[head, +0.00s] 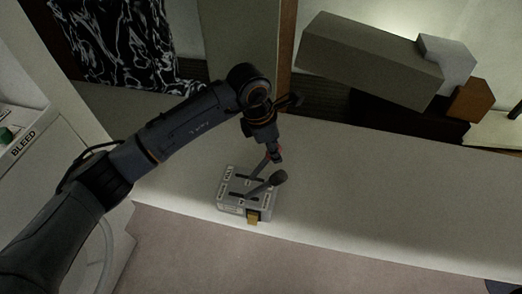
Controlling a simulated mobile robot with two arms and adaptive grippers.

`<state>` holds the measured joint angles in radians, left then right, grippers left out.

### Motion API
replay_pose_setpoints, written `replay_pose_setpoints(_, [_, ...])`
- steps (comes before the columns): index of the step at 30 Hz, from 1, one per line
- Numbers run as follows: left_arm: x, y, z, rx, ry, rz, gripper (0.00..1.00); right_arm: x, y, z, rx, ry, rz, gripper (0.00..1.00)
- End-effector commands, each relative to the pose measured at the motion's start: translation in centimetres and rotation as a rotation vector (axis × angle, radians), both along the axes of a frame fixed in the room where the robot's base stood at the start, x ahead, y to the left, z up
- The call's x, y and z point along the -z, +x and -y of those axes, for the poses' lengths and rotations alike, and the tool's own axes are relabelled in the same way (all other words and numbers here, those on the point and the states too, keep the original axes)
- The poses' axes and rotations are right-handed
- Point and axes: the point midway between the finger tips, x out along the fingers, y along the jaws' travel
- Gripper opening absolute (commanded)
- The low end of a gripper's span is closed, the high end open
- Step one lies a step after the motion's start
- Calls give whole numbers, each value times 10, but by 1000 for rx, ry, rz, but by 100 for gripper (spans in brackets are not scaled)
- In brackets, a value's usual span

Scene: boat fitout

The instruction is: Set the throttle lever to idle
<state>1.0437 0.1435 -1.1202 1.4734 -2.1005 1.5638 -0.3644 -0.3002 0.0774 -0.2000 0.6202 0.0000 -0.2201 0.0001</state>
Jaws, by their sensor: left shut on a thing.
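A grey control box (228,206) with two slots and small printed labels sits near the front edge of the pale counter. Two levers rise from it. The nearer lever has a dark knob (278,178) and leans up to the right. The labels are too small to read, so I cannot tell which lever is marked throttle. My right gripper is out of view.
The pale counter (390,190) is clear to the right of the box. A yellow-brown tab (253,217) shows on the box's front. Grey-green, white and orange-brown blocks (370,60) stand at the back right. A panel marked BLEED (22,144) is at the left.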

Motion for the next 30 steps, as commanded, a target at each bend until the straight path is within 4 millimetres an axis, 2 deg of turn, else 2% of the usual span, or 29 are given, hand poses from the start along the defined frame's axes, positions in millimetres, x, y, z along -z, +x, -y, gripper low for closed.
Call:
replay_pose_setpoints(1, [6, -5, 9, 9, -10, -6, 0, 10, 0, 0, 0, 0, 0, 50])
replay_pose_setpoints(6, [9, -8, 18, 8, -11, -7, 0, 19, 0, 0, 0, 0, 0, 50])
replay_pose_setpoints(22, [9, -11, 24, 10, -14, -11, 0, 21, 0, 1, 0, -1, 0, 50])
replay_pose_setpoints(23, [9, -11, 24, 10, -14, -11, 35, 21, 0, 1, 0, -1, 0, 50])
replay_pose_setpoints(24, [9, -11, 24, 10, -14, -11, 43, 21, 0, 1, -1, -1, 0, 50])
replay_pose_setpoints(25, [9, -11, 23, 10, -13, -11, 49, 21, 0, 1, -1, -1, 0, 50])
replay_pose_setpoints(26, [9, -11, 23, 9, -12, -10, 50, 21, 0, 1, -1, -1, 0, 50])
replay_pose_setpoints(30, [9, -9, 21, 7, -9, -8, 50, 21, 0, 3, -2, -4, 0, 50])
